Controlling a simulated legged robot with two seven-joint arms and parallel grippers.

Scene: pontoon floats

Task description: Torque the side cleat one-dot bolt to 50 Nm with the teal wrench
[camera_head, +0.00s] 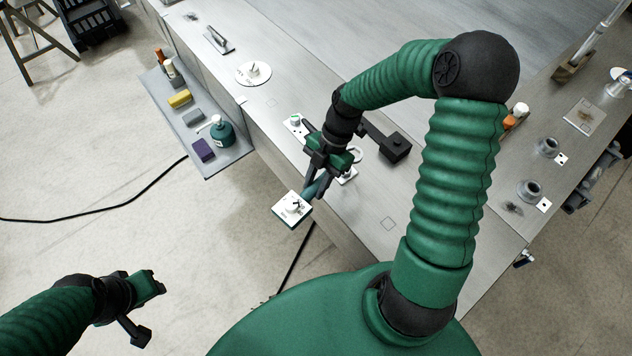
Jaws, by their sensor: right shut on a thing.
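My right gripper (321,186) is shut on the teal wrench (313,188), at the near edge of the bench. Little of the wrench shows; my fingers hide much of it. Its lower end meets a square white-topped plate (284,216) with dark marks and a round bolt-like piece, jutting out past the bench edge. This looks like the side cleat, but I cannot make out a dot or whether the wrench sits on the bolt. My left gripper (150,300) is low at the left, over the floor, far from the bench; its finger opening is unclear.
A white disc (245,79) lies on the bench (390,222). Grey ring fittings (529,190) stand at the right. A cable (120,202) crosses the floor.

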